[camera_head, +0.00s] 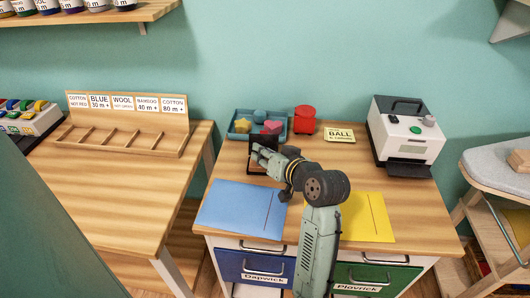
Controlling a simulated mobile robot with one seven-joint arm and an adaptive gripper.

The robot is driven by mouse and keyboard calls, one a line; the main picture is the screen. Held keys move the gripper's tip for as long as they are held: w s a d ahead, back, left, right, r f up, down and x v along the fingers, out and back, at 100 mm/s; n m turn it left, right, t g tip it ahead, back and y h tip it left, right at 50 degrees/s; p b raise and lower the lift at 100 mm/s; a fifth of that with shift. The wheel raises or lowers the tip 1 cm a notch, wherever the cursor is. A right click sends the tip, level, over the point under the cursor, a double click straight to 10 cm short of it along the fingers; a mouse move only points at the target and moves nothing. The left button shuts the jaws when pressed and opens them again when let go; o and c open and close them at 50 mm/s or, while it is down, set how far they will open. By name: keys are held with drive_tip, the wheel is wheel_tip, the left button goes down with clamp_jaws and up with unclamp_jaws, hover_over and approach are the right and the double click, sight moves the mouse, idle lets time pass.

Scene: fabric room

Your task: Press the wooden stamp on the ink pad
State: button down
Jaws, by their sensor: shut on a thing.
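My gripper (257,152) is near the back left of the desk, reaching over a small dark, open-looking case that I take to be the ink pad (263,140). The gripper covers much of the pad, whose dark parts show behind and below the fingers. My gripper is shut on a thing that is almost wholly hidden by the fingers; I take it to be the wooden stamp. I cannot tell whether it touches the pad.
A teal tray (241,137) of coloured shapes, a red container (304,119) and a yellow card (339,134) stand behind. A white machine (403,136) is at the right. Blue (239,206) and yellow (367,218) sheets lie in front. A divided wooden rack (125,138) is on the left table.

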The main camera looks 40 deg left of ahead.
drive_tip(key=shift+f, duration=0.15)
drive_tip(key=shift+r+p, duration=0.6)
drive_tip(key=shift+r, duration=2.55)
